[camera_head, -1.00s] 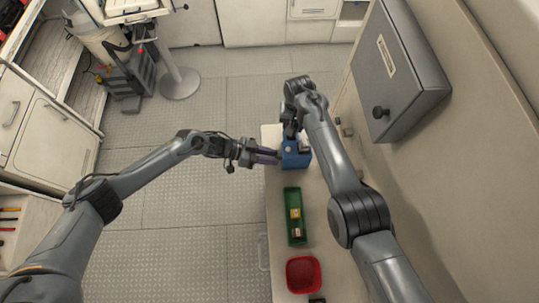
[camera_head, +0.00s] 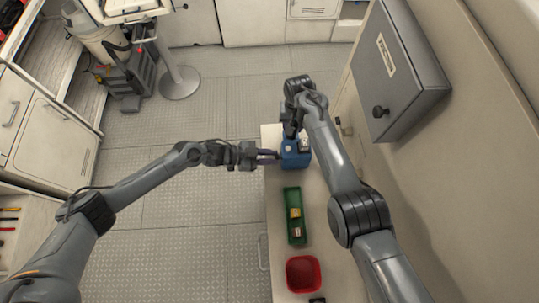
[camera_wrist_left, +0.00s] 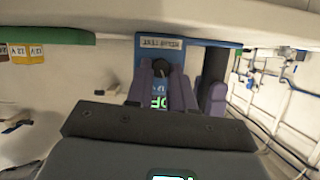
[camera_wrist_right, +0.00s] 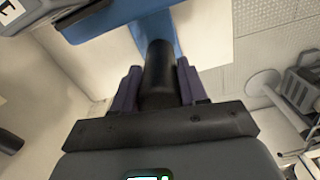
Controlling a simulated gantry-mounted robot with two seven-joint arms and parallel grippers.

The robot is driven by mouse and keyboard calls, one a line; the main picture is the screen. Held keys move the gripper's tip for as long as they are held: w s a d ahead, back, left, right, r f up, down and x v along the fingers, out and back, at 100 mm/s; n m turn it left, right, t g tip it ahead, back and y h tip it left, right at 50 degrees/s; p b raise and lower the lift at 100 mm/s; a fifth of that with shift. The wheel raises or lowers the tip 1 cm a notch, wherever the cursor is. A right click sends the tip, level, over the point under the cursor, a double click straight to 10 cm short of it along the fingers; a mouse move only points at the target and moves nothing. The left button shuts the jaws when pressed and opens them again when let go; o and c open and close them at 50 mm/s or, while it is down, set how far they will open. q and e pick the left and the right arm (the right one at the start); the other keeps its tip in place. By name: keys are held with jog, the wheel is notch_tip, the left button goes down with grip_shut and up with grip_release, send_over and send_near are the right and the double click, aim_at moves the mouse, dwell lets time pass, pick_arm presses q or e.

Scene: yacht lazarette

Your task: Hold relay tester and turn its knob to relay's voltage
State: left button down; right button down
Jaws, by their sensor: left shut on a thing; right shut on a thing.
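The blue relay tester (camera_head: 292,160) stands at the far end of the bench. My right gripper (camera_wrist_right: 158,80) is shut on its black handle (camera_wrist_right: 158,72). In the left wrist view the tester's face (camera_wrist_left: 146,60) carries an upside-down label, a black knob (camera_wrist_left: 161,67) and a green readout (camera_wrist_left: 159,102) partly hidden by my fingers. My left gripper (camera_head: 275,155) reaches in from the left, shut on the knob. A small pale block (camera_head: 304,146) sits at the tester's top; I cannot tell if it is a relay. The knob's setting is not readable.
A red bin (camera_head: 303,274) stands nearer. A grey wall cabinet (camera_head: 410,75) is at right. The floor at left is open.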

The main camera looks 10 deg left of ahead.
pick_arm(q)
jog(key=shift+s+f+m+t, duration=0.1)
jog(key=shift+s+m+t, duration=0.1)
jog(key=shift+m+t, duration=1.15)
jog(key=shift+m+g, duration=0.25)
jog(key=shift+m, duration=0.1)
jog(key=c, duration=1)
grip_release()
jog(key=v, duration=1.2)
jog(key=shift+s+d, duration=0.1)
